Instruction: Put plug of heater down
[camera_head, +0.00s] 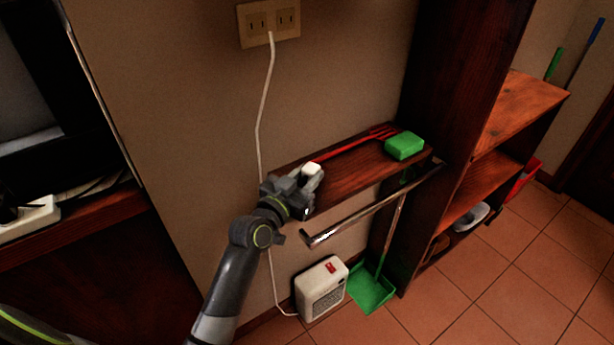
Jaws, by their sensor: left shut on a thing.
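My left gripper (306,180) is shut on a small white block, which looks like the heater's plug (312,168). It holds the plug at the left end of the wall shelf (350,180); I cannot tell whether the plug touches the shelf. The white heater (321,289) stands on the floor below. A white cord (262,105) runs from the wall outlet (269,20) down behind my gripper, and cord also shows below, reaching the heater. The cord's join to the plug is hidden. My right gripper is not in view.
A green sponge-like block (404,146) and a red long-handled item (350,146) lie on the shelf. A metal rail (370,208) juts out in front of it. A green dustpan (371,289) stands beside the heater. A wooden shelf unit (475,165) stands right; tiled floor is open there.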

